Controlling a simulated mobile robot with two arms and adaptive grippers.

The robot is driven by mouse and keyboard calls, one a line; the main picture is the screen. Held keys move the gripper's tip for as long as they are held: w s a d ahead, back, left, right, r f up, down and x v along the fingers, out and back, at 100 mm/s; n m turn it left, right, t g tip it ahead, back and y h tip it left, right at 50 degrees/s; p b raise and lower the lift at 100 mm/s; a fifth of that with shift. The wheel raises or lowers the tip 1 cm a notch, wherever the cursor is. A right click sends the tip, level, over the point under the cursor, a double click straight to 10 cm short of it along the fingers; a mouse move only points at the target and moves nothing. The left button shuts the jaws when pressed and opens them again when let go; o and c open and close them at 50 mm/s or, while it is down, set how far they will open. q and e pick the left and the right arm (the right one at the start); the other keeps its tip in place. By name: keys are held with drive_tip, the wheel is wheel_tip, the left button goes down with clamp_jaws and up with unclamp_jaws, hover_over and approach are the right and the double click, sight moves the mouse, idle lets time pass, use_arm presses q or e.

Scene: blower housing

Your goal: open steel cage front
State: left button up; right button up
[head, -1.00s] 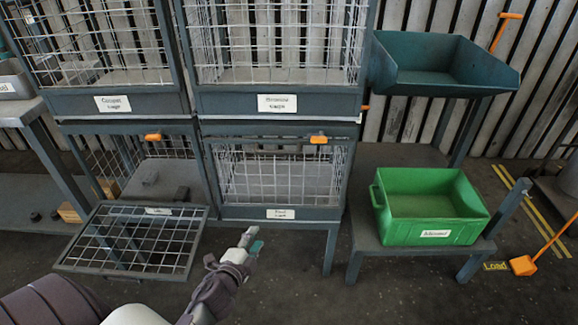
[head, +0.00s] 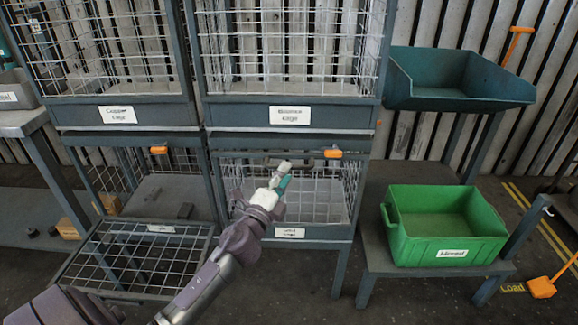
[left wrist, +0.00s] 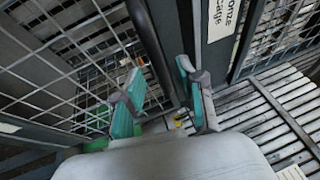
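The steel cage (head: 218,190) is the lower right cage in the head view, with a dark frame and wire mesh. Its front is closed. Its label (head: 290,233) on the bottom rail is too blurred to read surely. An orange latch or handle (head: 333,154) sits on its top edge, right of the middle. My left gripper (head: 284,174) is in front of the mesh, left of and a little below the orange piece, apart from it. In the left wrist view my left gripper (left wrist: 160,88) has its teal-padded fingers apart with nothing between them. My right gripper is out of view.
The lower left cage's front (head: 130,258) hangs folded down, jutting forward beside my arm. The bronze cage (head: 292,113) and copper cage (head: 118,114) stand above. A green bin (head: 445,250) sits on a low stand at right; a teal tray (head: 455,92) is above it.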

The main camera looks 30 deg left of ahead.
use_arm(q)
drive_tip(key=shift+x, duration=1.7)
clamp_jaws()
